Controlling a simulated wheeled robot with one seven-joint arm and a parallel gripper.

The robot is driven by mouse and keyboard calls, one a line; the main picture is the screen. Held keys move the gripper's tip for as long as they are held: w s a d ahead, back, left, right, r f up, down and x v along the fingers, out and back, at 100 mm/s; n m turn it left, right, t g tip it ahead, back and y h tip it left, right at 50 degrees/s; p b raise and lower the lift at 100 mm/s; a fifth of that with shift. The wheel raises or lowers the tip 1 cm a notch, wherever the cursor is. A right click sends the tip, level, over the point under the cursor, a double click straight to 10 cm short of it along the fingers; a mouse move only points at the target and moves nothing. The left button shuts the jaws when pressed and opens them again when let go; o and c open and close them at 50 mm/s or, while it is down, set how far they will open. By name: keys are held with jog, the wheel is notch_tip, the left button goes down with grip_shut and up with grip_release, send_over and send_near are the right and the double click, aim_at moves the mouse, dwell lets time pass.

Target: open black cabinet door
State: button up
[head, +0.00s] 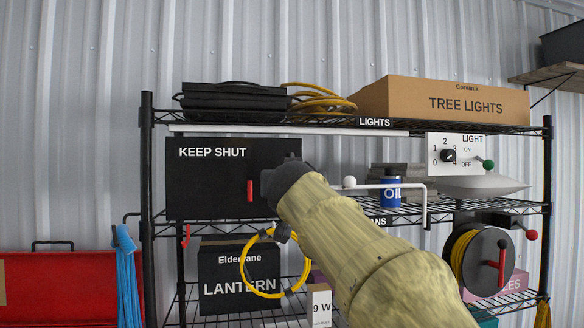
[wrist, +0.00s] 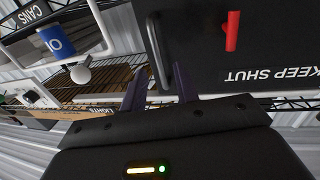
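The black cabinet (head: 215,180), labelled KEEP SHUT, stands on the rack's middle shelf, its door closed. A red lever (head: 250,189) is on its front; the lever also shows in the wrist view (wrist: 232,31). My gripper (head: 291,163) is at the door's right edge in the head view, where it hides that edge. In the wrist view the dark door (wrist: 260,45) fills the upper right. A black bar handle (wrist: 158,50) runs along its edge. My gripper's two fingers (wrist: 161,88) are apart, with the handle's near end between them; contact cannot be told.
A white pipe arm with a ball (head: 349,182) and a blue oil can (head: 391,190) stand right of my gripper. A lantern box (head: 238,270) and yellow hose (head: 262,289) are below. The TREE LIGHTS box (head: 450,103) sits on top.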

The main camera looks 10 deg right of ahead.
jog(key=shift+w+d+p, duration=0.25)
jog(key=shift+w+p, duration=0.3)
jog(key=shift+w, duration=0.6)
jog(key=shift+w+d+p, duration=0.2)
jog(key=shift+w+p, duration=0.35)
jog(key=shift+w, duration=0.55)
jog(key=shift+s, duration=0.15)
grip_shut()
